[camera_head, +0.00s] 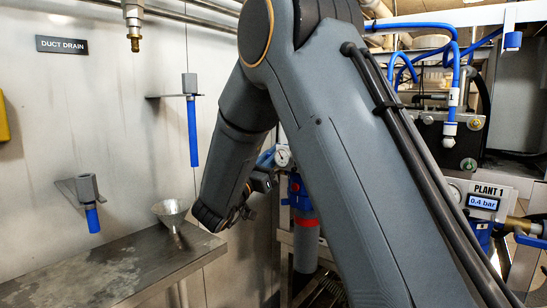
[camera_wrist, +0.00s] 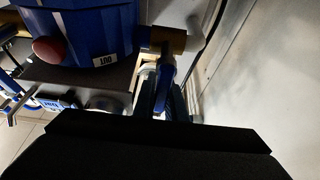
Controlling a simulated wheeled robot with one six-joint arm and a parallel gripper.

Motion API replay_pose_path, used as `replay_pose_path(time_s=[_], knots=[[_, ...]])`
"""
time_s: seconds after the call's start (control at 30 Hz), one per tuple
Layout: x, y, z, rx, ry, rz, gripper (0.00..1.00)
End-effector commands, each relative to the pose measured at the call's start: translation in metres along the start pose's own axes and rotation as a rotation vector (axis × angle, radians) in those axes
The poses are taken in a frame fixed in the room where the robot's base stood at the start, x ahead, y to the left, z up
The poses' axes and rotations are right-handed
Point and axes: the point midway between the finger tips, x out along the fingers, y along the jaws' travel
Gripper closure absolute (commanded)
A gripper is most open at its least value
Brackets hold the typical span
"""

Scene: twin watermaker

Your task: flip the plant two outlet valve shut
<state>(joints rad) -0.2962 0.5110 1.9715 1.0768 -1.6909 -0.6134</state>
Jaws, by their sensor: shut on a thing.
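In the wrist view a brass valve body (camera_wrist: 166,39) sticks out to the right from a blue housing (camera_wrist: 75,30). A blue lever handle (camera_wrist: 168,62) hangs from the valve toward my gripper (camera_wrist: 166,100). My gripper is shut on this lever, with its dark fingers on either side. The fingertips are in shadow, so the exact grip is hard to see. No plant two label shows in either view. In the head view my arm hides most of the area around my gripper, and the valve cannot be made out there.
A steel counter (camera_head: 95,270) with a metal funnel (camera_head: 171,213) stands at the left. The Plant 1 display (camera_head: 484,201) reads 0.4 bar at the right. A pale wall (camera_wrist: 265,80) is close on the right in the wrist view. A red knob (camera_wrist: 49,50) sits on the housing.

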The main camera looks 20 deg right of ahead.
Motion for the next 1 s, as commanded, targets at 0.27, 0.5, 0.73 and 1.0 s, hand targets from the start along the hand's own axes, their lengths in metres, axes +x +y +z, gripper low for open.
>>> replay_pose_path(time_s=[0.27, 0.5, 0.73, 1.0], knots=[[-0.001, 0.001, 0.001, 0.006, -0.001, 0.004, 1.0], [0.0, 0.001, 0.001, 0.005, -0.001, 0.004, 0.81], [-0.013, 0.0, 0.001, 0.005, -0.001, 0.002, 0.81], [-0.057, 0.0, 0.0, 0.005, -0.001, 0.0, 0.81]])
